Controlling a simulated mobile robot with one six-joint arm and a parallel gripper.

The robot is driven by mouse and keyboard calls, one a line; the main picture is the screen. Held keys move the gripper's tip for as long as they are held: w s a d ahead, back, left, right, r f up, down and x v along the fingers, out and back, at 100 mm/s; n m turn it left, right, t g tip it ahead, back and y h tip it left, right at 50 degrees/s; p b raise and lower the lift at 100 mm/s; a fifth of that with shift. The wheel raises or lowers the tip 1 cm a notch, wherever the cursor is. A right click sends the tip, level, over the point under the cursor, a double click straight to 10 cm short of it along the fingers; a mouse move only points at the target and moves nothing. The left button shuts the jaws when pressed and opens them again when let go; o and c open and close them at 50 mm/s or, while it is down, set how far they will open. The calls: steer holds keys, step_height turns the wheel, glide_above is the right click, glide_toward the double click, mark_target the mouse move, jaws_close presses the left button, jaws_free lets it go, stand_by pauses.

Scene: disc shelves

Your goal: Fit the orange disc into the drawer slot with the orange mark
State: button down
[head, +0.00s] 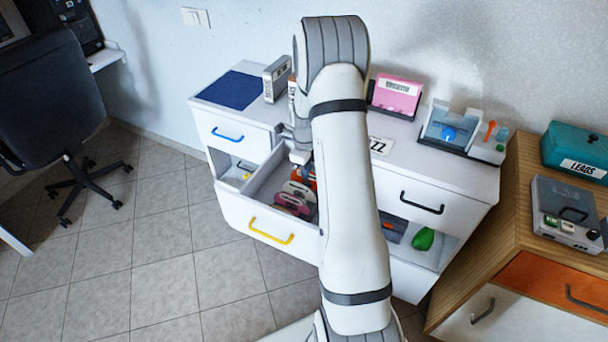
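My gripper (300,155) points down over the open drawer (232,205) with the yellow handle. My own arm covers much of it, and I cannot tell whether its fingers are open or shut. An orange piece (307,177), perhaps the orange disc, shows just below the gripper, partly hidden by my arm. I cannot tell whether the gripper touches it. Rounded grey and dark pink pieces (294,204) stand in the drawer in front of it. The slot with the orange mark cannot be made out.
A blue mat (231,90), a grey labelled box (277,79) and a pink box (397,94) are on the cabinet top. A green object (423,239) lies in an open compartment at right. A wooden cabinet (520,225) stands at far right. The floor at left is clear near the drawer.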

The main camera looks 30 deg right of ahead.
steer(key=shift+r, duration=0.1)
steer(key=shift+f, duration=0.25)
steer(key=c, duration=1.7)
jaws_free()
steer(key=shift+r, duration=0.1)
